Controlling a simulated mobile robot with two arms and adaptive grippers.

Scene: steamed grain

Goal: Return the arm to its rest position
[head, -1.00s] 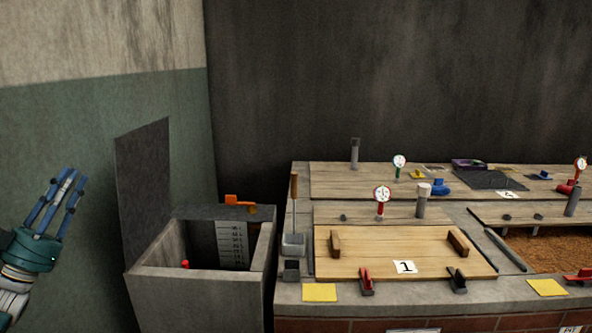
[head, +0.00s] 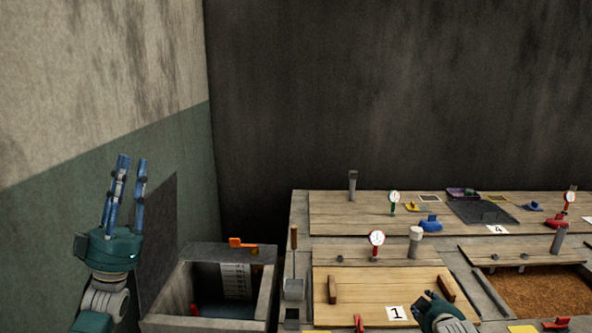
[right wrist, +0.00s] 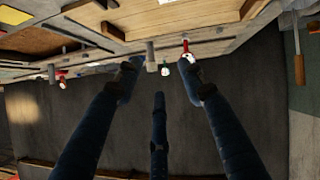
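My left gripper (head: 131,165) is raised at the left in the head view, its blue fingers pointing up. The fingers stand apart and hold nothing. It is in front of the left wall and the grey upright panel, above the concrete tank. My right gripper (head: 428,302) shows at the lower right in the head view, in front of the wooden lid marked 1 (head: 350,287). In the right wrist view its fingers (right wrist: 160,78) are spread apart with nothing between them.
The concrete tank (head: 205,325) has a grey panel (head: 158,240) at its left and an orange handle (head: 243,242) at its back. The counter carries lids, red and green gauges, levers and an open bed of brown grain (head: 540,290). The space above the counter is clear.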

